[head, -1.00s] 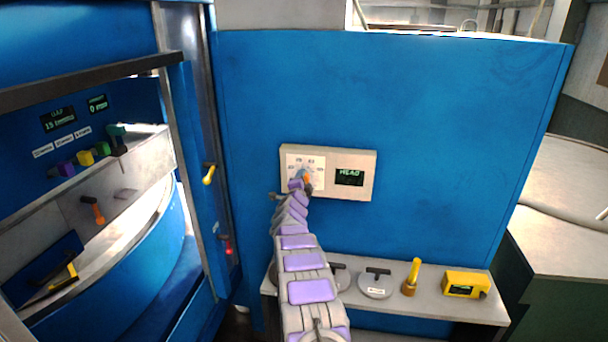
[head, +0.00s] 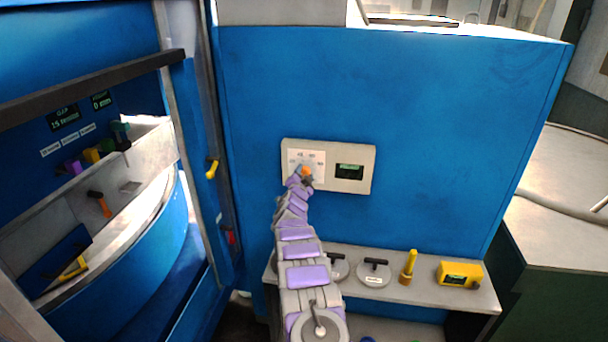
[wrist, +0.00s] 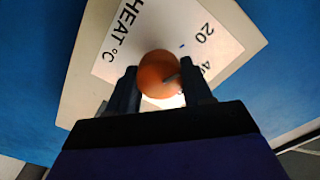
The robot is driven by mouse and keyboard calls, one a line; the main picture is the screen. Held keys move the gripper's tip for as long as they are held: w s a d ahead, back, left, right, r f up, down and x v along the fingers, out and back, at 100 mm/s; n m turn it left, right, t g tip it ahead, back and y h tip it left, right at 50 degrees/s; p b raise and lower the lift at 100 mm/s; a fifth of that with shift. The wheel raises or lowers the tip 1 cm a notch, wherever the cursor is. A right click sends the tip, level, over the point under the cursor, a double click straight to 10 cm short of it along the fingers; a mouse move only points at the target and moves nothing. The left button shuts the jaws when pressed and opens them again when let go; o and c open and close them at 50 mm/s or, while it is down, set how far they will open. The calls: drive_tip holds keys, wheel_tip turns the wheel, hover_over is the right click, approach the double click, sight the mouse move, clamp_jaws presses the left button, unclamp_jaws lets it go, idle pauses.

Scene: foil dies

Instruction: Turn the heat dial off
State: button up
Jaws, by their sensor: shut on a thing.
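The heat dial is an orange round knob (wrist: 158,73) on a white plate marked "HEAT °C", with 20 and part of another number showing in the wrist view. In the head view the dial (head: 306,171) sits at the left of a beige panel (head: 329,146) on the blue cabinet. A small display (head: 350,171) is at the panel's right; its text is too small to read. My gripper (wrist: 160,85) has its two dark fingers on either side of the knob, shut on it. In the head view the gripper hides part of the dial's lower side.
A shelf (head: 415,292) below the panel bears round dies with black handles (head: 374,272), a yellow-handled tool (head: 408,268) and a yellow box (head: 460,273). At left is a blue machine with a yellow lever (head: 211,169). The cabinet front around the panel is clear.

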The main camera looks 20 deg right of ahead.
drive_tip(key=shift+f, duration=0.4)
drive_tip(key=o, duration=1)
drive_tip(key=shift+r, duration=0.15)
drive_tip(key=shift+o, duration=0.2)
drive_tip(key=shift+r, duration=0.15)
drive_tip(key=shift+s+a, duration=0.15)
drive_tip(key=b+v, duration=0.4)
drive_tip(key=v, duration=1.3)
